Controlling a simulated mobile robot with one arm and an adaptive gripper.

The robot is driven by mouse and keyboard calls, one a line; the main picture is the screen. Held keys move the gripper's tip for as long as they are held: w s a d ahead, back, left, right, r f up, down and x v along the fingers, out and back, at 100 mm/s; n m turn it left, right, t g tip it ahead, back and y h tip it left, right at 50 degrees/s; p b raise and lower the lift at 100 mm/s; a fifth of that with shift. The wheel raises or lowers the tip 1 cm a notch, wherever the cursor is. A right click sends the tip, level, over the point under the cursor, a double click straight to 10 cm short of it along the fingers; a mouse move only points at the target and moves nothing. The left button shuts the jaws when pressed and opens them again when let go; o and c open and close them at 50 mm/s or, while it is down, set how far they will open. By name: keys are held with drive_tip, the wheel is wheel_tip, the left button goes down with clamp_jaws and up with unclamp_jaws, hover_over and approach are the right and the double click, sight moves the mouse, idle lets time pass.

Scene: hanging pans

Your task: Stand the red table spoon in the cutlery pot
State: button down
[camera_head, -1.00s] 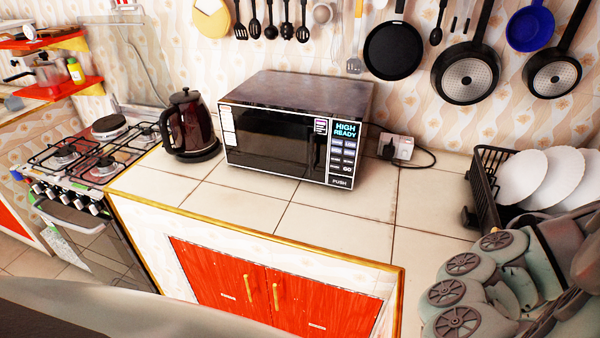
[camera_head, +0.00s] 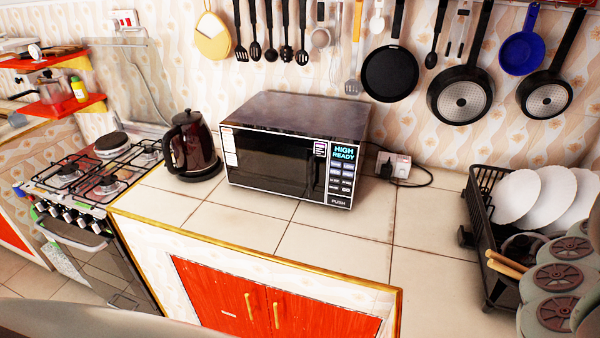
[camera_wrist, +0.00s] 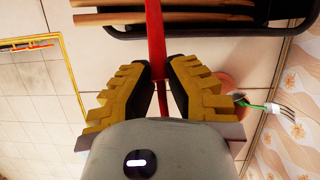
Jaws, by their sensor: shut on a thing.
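The red table spoon (camera_wrist: 155,40) shows in the wrist view as a narrow red length running up from between my fingers to the top edge. My gripper (camera_wrist: 159,70) is shut on it, with yellow and black fingers on either side. The spoon's far end is out of view. To the right of the fingers, a small orange-brown round thing (camera_wrist: 234,82) is partly hidden behind a finger; a green-handled fork (camera_wrist: 270,105) lies across or stands by it. I cannot tell whether this is the cutlery pot. In the head view, neither spoon nor gripper shows.
A black dish rack (camera_head: 480,215) with white plates (camera_head: 545,195) and wooden handles (camera_head: 506,262) stands at the counter's right. Its rim also shows in the wrist view (camera_wrist: 205,34). A microwave (camera_head: 290,150) and kettle (camera_head: 192,148) stand left. Pans hang above; the counter (camera_head: 430,250) is clear between.

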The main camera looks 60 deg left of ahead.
drive_tip(key=s+d+r+n+t+h+p, duration=0.1)
drive_tip(key=s+d+n+h+p, duration=0.1)
drive_tip(key=d+n+h+p, duration=0.45)
drive_tip(key=s+d+r+n+t+h+p, duration=0.1)
drive_tip(key=s+d+n+t+h, duration=0.15)
drive_tip(key=d+n, duration=0.8)
drive_tip(key=shift+g+h, duration=0.3)
drive_tip(key=shift+g, duration=0.05)
drive_tip(key=shift+w+d+f+b, duration=0.1)
drive_tip(key=shift+w+f+b, duration=0.1)
drive_tip(key=shift+f+b, duration=2.15)
drive_tip(key=shift+w+d+f+b, duration=0.1)
drive_tip(key=shift+w+f+b, duration=0.1)
drive_tip(key=shift+f+b, duration=2.1)
drive_tip(key=shift+f+p, duration=0.35)
drive_tip(key=shift+p, duration=0.05)
